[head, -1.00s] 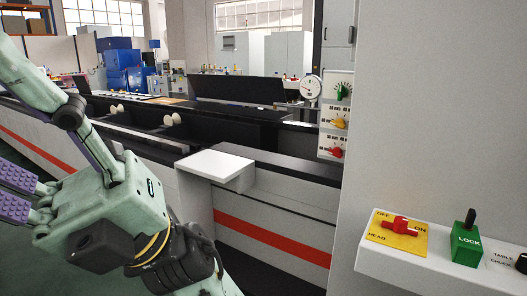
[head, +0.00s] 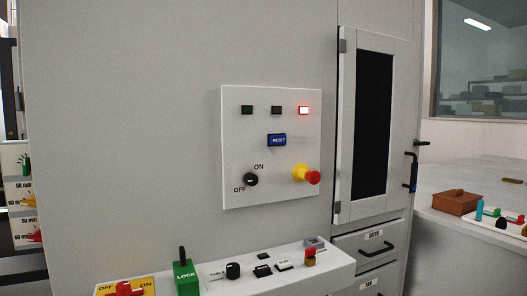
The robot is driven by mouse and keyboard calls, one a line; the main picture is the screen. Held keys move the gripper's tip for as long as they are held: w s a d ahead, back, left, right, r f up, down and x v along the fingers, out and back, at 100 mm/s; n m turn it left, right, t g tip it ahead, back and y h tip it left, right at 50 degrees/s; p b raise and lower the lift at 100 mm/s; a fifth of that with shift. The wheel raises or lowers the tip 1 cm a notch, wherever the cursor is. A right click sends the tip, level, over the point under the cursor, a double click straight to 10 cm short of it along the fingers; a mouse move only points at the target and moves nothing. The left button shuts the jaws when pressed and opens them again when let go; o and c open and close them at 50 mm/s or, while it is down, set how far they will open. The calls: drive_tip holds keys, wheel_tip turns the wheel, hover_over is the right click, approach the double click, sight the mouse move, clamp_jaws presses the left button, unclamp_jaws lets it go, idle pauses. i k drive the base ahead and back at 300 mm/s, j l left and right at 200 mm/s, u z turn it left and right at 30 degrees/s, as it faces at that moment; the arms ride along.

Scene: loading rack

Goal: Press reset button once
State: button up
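The blue reset button (head: 277,140), labelled RESET, sits in the middle of a white control panel (head: 240,195) on the grey cabinet wall. Above it are a dark green lamp (head: 247,110), a dark lamp (head: 275,110) and a lit red lamp (head: 303,110). Below it are a black ON/OFF knob (head: 251,179) and a red emergency button (head: 312,178) on a yellow base. Nothing covers the reset button. My gripper is not in the head view now.
A white shelf (head: 215,289) juts out below the panel, bearing a green LOCK lever (head: 185,277), a red switch (head: 124,288) and small knobs. A tall cabinet door (head: 345,130) stands right of the panel. A counter at right holds a brown box (head: 455,203).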

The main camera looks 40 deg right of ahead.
sight(274, 140)
drive_tip(key=z, duration=1.25)
